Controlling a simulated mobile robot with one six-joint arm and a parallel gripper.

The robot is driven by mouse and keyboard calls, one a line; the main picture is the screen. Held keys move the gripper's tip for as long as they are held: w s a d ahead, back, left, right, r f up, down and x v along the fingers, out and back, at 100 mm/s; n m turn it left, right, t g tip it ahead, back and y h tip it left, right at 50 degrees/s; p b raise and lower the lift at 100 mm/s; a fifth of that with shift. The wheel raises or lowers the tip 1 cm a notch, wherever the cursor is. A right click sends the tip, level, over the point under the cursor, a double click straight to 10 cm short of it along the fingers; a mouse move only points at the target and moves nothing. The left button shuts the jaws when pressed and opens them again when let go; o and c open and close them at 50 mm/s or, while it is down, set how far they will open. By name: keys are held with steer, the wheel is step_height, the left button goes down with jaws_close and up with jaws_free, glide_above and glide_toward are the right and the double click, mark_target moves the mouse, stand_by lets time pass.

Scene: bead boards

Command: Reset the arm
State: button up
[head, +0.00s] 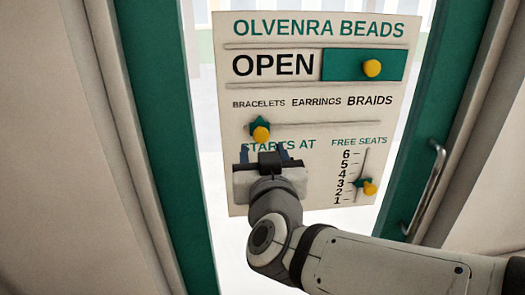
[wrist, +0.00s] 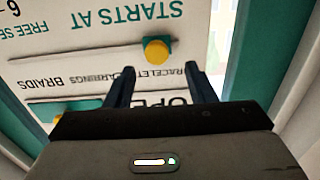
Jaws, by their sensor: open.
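My gripper (head: 264,153) is in front of the lower left of the white bead board (head: 300,112), with its dark fingers apart and nothing between them. In the wrist view, my gripper (wrist: 159,69) also shows both fingers spread, pointing toward the board, which appears upside down. A yellow knob with a green pointer (head: 261,132) sits at the left of the slot under BRACELETS, just above my fingertips. This yellow knob (wrist: 157,50) lies beyond the gap between the fingertips in the wrist view. My arm hides part of the area under STARTS AT.
A yellow knob (head: 372,68) sits on the green panel beside OPEN. Another yellow knob (head: 370,188) is on the FREE SEATS scale, its green pointer near 3. A metal door handle (head: 425,187) is at the right on the green door frame (head: 158,110).

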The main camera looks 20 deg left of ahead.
steer(key=w+d+f+g+h, duration=0.1)
steer(key=w+d+f+g, duration=0.1)
steer(key=d+f+g, duration=0.65)
steer(key=s+d+f+m+g+h, duration=0.2)
steer(key=s+d+f, duration=0.3)
steer(key=d, duration=0.5)
steer(key=s+d+f+m+g+h, duration=0.2)
steer(key=s+d+f+g+h, duration=0.1)
steer(key=d, duration=0.7)
steer(key=s+f+h, duration=0.1)
steer(key=s+f, duration=0.1)
steer(key=s, duration=0.1)
steer(key=shift+d+m, duration=0.15)
steer(key=shift+m, duration=0.15)
steer(key=shift+c, duration=0.3)
stand_by(1.2)
